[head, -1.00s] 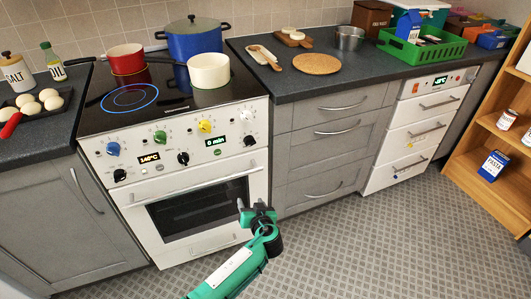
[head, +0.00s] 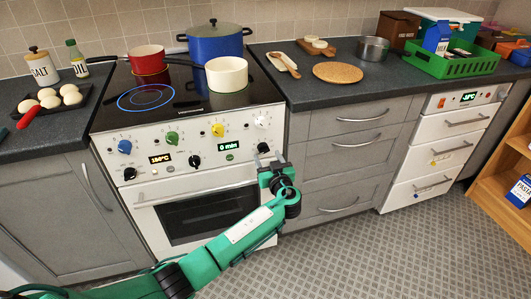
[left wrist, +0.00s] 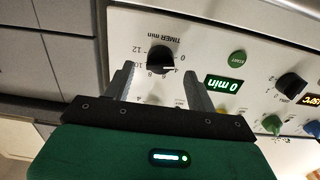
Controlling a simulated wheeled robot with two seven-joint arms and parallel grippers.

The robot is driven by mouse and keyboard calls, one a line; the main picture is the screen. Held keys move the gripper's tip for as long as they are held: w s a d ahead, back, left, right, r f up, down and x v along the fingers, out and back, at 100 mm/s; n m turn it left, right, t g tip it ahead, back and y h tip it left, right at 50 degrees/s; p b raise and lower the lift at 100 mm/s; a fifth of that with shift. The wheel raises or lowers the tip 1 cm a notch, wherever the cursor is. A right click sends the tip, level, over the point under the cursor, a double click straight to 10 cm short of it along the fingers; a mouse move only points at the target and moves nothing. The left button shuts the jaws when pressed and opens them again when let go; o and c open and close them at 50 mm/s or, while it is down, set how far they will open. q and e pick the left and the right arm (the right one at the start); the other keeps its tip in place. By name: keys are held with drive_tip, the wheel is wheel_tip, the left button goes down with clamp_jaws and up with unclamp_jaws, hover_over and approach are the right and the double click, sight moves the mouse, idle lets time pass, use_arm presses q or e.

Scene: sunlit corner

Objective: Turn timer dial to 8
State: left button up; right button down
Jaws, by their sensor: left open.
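The timer dial (head: 263,147) is a small black knob on the right of the white stove's front panel. It also shows in the left wrist view (left wrist: 160,58), upside down, under the words TIMER min with a ring of numbers. A pale pointer mark shows on its edge, but its exact setting is hard to read. The timer display (head: 230,146) reads 0 min, also in the left wrist view (left wrist: 224,85). My left gripper (head: 271,163) is open and empty just below the dial. In the wrist view its fingers (left wrist: 158,80) flank the dial's position, apart from it. My right gripper is not in view.
A green START button (left wrist: 237,57) and another black knob (left wrist: 290,85) sit beside the timer. The panel also has coloured burner knobs, such as the yellow one (head: 218,130). The oven handle (head: 205,184) runs below. Pots (head: 227,74) stand on the cooktop.

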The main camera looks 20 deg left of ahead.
sight(265, 152)
use_arm(q)
drive_tip(key=shift+x, duration=1.7)
drive_tip(key=c, duration=1)
drive_tip(key=shift+f, duration=0.1)
